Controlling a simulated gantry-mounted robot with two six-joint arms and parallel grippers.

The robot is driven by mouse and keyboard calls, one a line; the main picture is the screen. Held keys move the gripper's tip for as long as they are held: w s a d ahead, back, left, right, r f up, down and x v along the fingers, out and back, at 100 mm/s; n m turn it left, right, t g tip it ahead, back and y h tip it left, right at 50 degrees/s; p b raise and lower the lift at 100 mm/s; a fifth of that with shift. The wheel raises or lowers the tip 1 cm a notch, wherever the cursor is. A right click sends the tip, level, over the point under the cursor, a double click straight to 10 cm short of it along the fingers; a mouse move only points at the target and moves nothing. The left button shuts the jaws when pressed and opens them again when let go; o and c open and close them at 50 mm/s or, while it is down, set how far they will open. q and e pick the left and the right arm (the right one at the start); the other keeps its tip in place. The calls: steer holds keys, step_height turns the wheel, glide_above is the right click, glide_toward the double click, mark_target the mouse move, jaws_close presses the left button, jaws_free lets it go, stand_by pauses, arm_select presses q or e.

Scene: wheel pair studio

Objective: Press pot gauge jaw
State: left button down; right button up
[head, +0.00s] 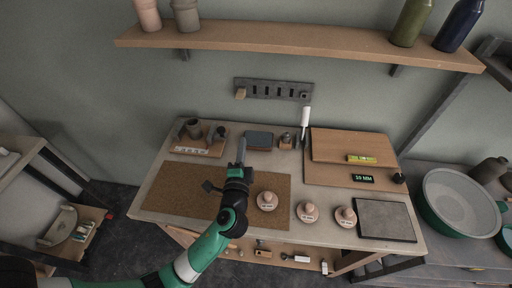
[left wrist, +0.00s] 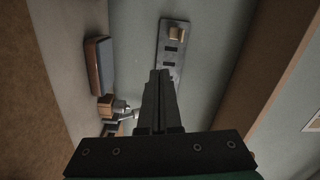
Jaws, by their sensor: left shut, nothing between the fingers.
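My left gripper (head: 241,150) is shut and empty, pointing up over the back edge of the brown mat. Its closed fingers also show in the left wrist view (left wrist: 160,82). A wooden board (head: 325,174) at the right of the bench carries a small black display (head: 363,178) with green characters, a yellow-green bar (head: 361,158) and a dark knob (head: 399,178). I cannot tell which part is the gauge jaw. Three round pale pieces with knobs and labels, left (head: 267,201), middle (head: 307,212) and right (head: 345,217), stand on the bench front. My right gripper is not in view.
A blue-topped block (head: 258,141) lies behind the gripper; it also shows in the left wrist view (left wrist: 98,66). A slotted wall rack (head: 272,90) hangs above. A small tray of dark items (head: 198,148) stands left, a grey slab (head: 386,220) right. The brown mat (head: 180,198) is largely clear.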

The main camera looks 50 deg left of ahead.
mark_target(217, 135)
arm_select(q)
steer(key=shift+g, duration=0.4)
steer(key=f, duration=0.2)
steer(key=s+f, duration=0.1)
steer(key=f, duration=0.1)
steer(key=s+f+b, duration=0.1)
steer(key=shift+s+a+f, duration=0.25)
steer(key=shift+a+f, duration=0.15)
steer(key=shift+s+a+f, duration=0.1)
steer(key=shift+s+a, duration=0.1)
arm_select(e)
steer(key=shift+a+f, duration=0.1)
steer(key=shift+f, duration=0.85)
arm_select(q)
steer(key=shift+w+a, duration=0.1)
steer(key=shift+w, duration=0.05)
steer(key=shift+w+a, duration=0.2)
steer(key=shift+a, duration=0.05)
steer(key=x, duration=0.8)
steer(key=shift+w+a, duration=0.1)
steer(key=a, duration=0.1)
steer(key=s+a+p, duration=0.1)
steer(key=a, duration=0.1)
steer(key=shift+s+a+f, duration=0.1)
steer(key=shift+s, duration=0.15)
steer(key=shift+s+a+f, duration=0.1)
steer(key=shift+s+a, duration=0.1)
steer(key=shift+a, duration=0.1)
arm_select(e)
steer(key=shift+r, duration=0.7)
